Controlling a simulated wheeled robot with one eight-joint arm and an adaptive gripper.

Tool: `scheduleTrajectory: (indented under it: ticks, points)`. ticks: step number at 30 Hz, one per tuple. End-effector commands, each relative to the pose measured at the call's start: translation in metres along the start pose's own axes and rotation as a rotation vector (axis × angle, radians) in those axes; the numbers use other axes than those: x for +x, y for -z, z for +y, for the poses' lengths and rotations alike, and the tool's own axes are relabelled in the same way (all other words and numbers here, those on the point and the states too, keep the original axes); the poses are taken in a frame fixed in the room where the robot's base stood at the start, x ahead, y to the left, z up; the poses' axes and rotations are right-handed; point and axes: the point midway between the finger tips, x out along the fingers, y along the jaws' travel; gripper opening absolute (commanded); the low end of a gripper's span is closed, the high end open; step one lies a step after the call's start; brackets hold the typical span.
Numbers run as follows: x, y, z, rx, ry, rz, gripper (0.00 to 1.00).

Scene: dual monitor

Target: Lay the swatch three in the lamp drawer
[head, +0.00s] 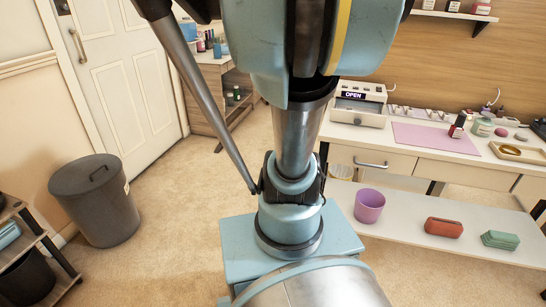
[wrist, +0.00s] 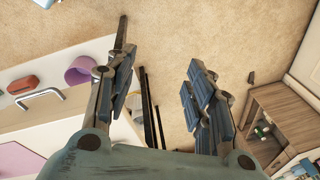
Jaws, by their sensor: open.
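A white lamp unit (head: 372,90) with a lit OPEN display stands on the desk in the head view. A low, pale tray-like front (head: 358,117) sits below the display; I take it as the lamp drawer, but its inside is too small to make out. A row of small pale pieces (head: 425,114) lies right of the lamp, behind the pink mat; they may be the swatches, and I cannot tell which is swatch three. My gripper (wrist: 160,75) is open and empty in the wrist view, above the floor and away from the lamp; the head view does not show it.
The white desk (head: 400,160) has a handled drawer and a lower shelf with a purple bin (head: 369,205), a red case (head: 443,227) and a green case (head: 500,240). A pink mat (head: 430,137) covers part of the top. A dark trash can (head: 95,198) stands left; carpet between is clear.

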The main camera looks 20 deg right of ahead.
Motion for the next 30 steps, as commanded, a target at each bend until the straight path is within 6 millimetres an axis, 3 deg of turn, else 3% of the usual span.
scheduleTrajectory:
  ticks: [1,6,12,16,30]
  points:
    - [0.007,-0.019,0.006,-0.127,-0.002,-0.003,0.49]
    - [0.030,-0.066,0.028,-0.566,-0.007,-0.008,0.49]
    - [0.051,-0.097,0.049,-0.917,-0.011,-0.011,0.49]
    - [0.057,-0.113,0.049,-1.010,-0.013,-0.011,0.49]
    - [0.058,-0.114,0.049,-1.027,-0.012,-0.012,0.49]
